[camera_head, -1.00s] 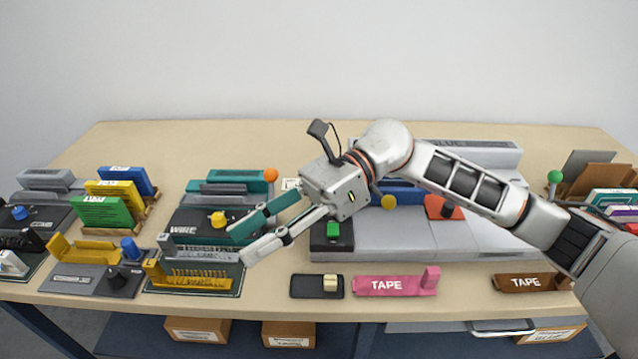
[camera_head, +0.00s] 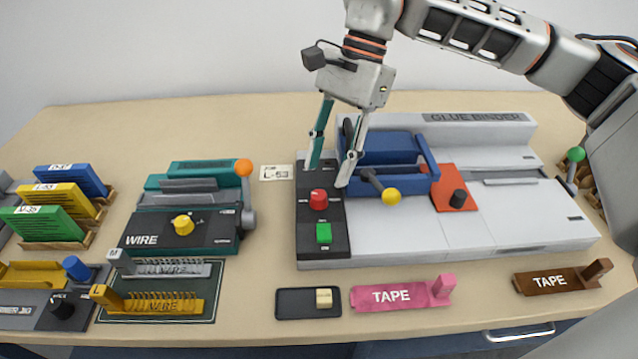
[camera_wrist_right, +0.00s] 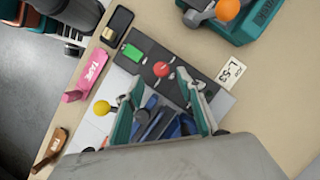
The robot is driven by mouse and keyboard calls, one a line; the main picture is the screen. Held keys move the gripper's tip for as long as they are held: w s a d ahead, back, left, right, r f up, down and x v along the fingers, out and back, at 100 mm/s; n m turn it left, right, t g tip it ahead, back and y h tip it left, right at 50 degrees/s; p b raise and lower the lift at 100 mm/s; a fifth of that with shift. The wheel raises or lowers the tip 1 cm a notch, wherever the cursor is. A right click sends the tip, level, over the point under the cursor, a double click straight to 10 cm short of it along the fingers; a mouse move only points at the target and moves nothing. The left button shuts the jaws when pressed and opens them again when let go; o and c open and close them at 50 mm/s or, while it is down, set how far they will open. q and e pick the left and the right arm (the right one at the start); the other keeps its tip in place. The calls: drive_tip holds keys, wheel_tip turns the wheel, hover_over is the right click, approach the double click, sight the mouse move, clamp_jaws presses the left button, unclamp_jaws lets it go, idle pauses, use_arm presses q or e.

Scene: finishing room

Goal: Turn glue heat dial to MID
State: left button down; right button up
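The glue binder (camera_head: 450,220) is a grey machine with a black control panel on its left. The red heat dial (camera_head: 318,199) sits on that panel, above a green button (camera_head: 323,233). In the right wrist view the red dial (camera_wrist_right: 161,69) lies ahead of the open fingers. The dial's setting is too small to read. My right gripper (camera_head: 330,176) is open and empty, pointing down just above and behind the dial, with its fingers apart and not around it. It also shows in the right wrist view (camera_wrist_right: 168,119). My left gripper is not in view.
A blue clamp (camera_head: 385,150) and a lever with a yellow knob (camera_head: 391,196) stand just right of the panel. The teal wire machine (camera_head: 190,225) with an orange-knobbed lever is to the left. Pink (camera_head: 400,295) and brown tape holders lie in front.

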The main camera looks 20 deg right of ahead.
sight(319, 194)
drive_tip(key=shift+x, duration=2.65)
clamp_jaws()
